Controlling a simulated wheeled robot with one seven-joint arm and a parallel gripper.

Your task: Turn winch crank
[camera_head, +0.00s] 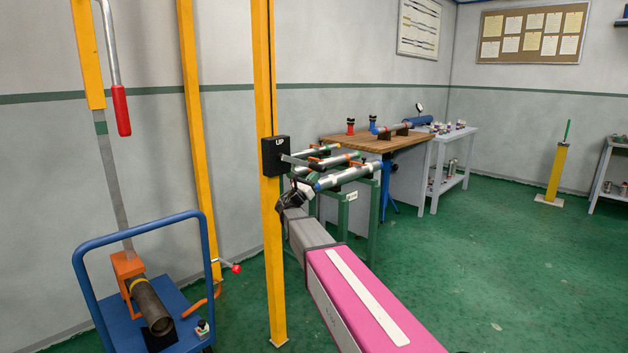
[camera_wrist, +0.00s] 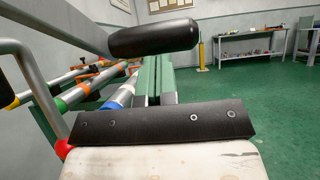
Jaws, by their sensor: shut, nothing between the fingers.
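A black box marked UP (camera_head: 275,156) is on the yellow post, and a short grey bar (camera_head: 297,161) sticks out from it to the right. In the wrist view, a grey bar (camera_wrist: 72,25) runs to a black cylindrical grip (camera_wrist: 152,38), which looks like the winch crank. My gripper (camera_head: 291,194) is shut and empty just below the grey bar. Its black end plate (camera_wrist: 160,122) is below the grip in the wrist view, with a visible gap between them. In the head view the grip is hard to tell from my dark gripper.
A grey bent handle with a red grip (camera_head: 121,110) hangs at the upper left. An orange clamp holds a pipe (camera_head: 152,308) on a blue cart (camera_head: 82,275). Pipes on green stands (camera_head: 343,225) are behind my gripper.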

